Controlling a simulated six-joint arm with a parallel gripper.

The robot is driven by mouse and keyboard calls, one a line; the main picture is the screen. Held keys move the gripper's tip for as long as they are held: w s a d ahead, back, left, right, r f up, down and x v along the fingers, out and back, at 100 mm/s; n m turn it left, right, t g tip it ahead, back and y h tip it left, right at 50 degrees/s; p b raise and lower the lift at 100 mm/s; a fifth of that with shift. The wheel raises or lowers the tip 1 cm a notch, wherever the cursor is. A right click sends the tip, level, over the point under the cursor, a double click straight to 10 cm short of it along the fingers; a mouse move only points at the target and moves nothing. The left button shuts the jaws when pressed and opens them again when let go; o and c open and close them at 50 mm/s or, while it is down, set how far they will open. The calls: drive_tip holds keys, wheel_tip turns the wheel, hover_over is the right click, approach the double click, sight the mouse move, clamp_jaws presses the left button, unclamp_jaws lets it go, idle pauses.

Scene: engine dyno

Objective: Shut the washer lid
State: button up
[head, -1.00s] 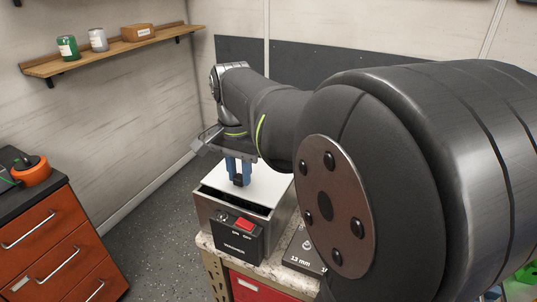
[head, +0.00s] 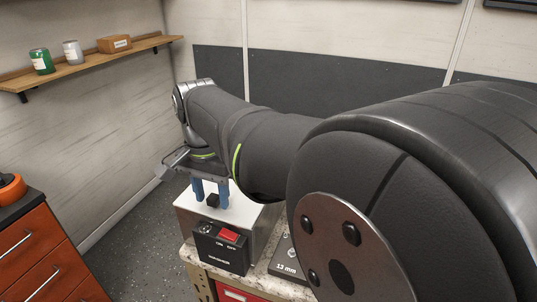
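The washer (head: 262,238) is a box on the bench with a black front panel (head: 218,252) and a red switch. Its pale lid (head: 246,212) lies level on top, and no dark gap shows along its front edge. A small black knob (head: 212,201) stands on the lid. My gripper (head: 211,204) points down over the lid with its two blue fingers spread apart, one on each side of the knob. Whether a finger touches the knob is hard to tell. My arm hides the back and right of the lid.
A plate marked 13 mm (head: 284,262) lies on the speckled bench, right of the washer. An orange drawer cabinet (head: 40,262) stands at left. A wall shelf (head: 95,61) holds two cans and a box. Open floor lies between cabinet and bench.

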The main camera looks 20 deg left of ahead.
wheel_tip(320, 180, up, 18)
drive_tip(key=shift+f, duration=0.25)
idle(0.3)
drive_tip(key=shift+f, duration=0.1)
idle(0.3)
wheel_tip(320, 180, down, 17)
drive_tip(key=shift+f, duration=0.15)
idle(0.5)
